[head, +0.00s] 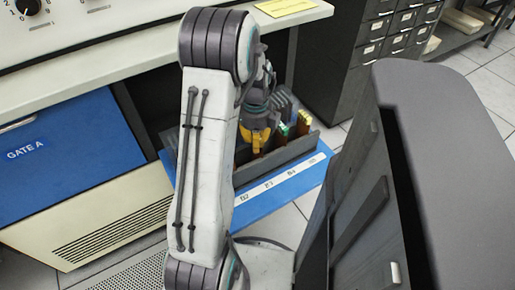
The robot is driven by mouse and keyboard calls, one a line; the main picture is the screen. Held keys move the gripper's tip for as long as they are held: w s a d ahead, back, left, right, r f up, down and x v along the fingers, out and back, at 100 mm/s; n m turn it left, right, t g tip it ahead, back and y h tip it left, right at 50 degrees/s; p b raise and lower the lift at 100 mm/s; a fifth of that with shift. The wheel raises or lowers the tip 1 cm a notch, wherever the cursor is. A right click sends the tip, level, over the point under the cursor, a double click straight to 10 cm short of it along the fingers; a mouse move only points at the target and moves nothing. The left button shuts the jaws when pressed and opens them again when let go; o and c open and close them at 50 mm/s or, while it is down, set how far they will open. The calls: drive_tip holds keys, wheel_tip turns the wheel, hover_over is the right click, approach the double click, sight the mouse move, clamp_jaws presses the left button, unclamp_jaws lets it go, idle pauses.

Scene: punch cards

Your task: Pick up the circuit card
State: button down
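My gripper (258,137) with yellow fingertips is low over a blue-fronted card rack, partly hidden behind my own white arm. The fingers are small here and I cannot tell if they are open or shut. Several upright cards stand in the rack. One with a green and gold edge (303,122) is right of the gripper, apart from the fingertips. Dark grey cards (282,103) stand behind the gripper. I cannot tell which one is the circuit card, or whether a card is between the fingers.
The rack's blue front ledge (262,200) carries a white label strip. A console with a blue "GATE A" panel (65,145) is at left, its counter (110,55) above the rack. A dark drawer cabinet (385,40) stands behind. Tiled floor shows at right.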

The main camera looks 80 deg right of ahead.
drive_tip(key=shift+r, duration=0.1)
wheel_tip(320, 180, up, 10)
drive_tip(key=shift+f+p, duration=0.1)
drive_tip(key=shift+p, duration=1.15)
drive_tip(key=shift+r, duration=0.2)
